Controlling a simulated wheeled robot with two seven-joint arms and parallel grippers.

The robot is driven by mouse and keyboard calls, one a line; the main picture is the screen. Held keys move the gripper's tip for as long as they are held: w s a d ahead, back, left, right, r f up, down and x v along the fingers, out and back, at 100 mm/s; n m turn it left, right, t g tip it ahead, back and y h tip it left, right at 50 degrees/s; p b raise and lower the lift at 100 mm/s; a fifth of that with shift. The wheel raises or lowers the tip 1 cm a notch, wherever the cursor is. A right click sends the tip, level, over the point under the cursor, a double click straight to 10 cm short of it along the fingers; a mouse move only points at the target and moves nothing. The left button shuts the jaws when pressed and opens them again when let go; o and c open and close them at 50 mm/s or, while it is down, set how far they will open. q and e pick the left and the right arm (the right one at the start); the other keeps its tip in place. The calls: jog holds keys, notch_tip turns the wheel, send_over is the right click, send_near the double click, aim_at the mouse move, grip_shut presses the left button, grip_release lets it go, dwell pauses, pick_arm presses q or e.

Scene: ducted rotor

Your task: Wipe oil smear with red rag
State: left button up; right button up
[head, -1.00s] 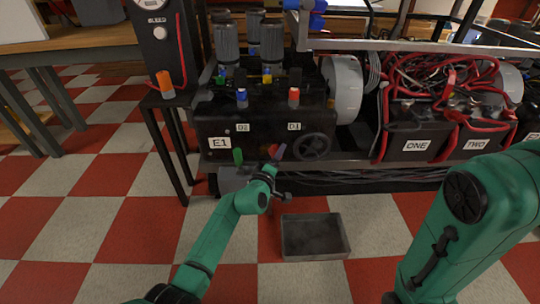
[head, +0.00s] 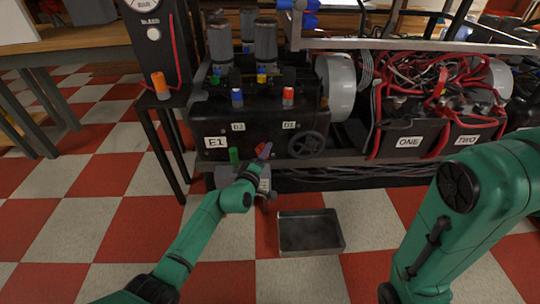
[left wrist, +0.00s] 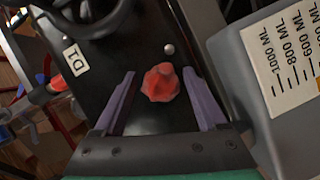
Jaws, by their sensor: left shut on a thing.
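The red rag (left wrist: 161,83) is a crumpled lump between the two purple fingers of my left gripper (left wrist: 163,100). In the head view, my left gripper (head: 263,151) is at the lower front of the black block (head: 213,120), below the D1 label, with a bit of red rag (head: 261,147) showing. It is shut on the rag. The wrist view shows the black face behind the rag; I cannot tell whether they touch. I cannot make out an oil smear. My right arm is at the right of the head view; its gripper is out of frame.
A handwheel (head: 308,144) is just right of my left gripper. A container with a millilitre scale (left wrist: 285,70) is close at the right of the wrist view. A grey tray (head: 311,247) lies on the checkered floor. Batteries with red cables (head: 408,140) stand at right.

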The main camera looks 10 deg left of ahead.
pick_arm(q)
jog(key=shift+s+a, duration=0.2)
jog(key=shift+a, duration=0.55)
jog(key=shift+s+a, duration=0.15)
jog(key=shift+a, duration=0.55)
jog(key=shift+r, duration=0.1)
jog(key=shift+s+d+r+p, duration=0.1)
jog(key=shift+s+p, duration=0.1)
jog(key=shift+p, duration=0.2)
jog(key=s+p, duration=0.1)
jog(key=s+d+p, duration=0.1)
jog(key=s+p, duration=0.2)
jog(key=s, duration=0.1)
jog(key=shift+s+d+f+p, duration=0.2)
jog(key=shift+s+d+p, duration=0.1)
jog(key=shift+p, duration=0.1)
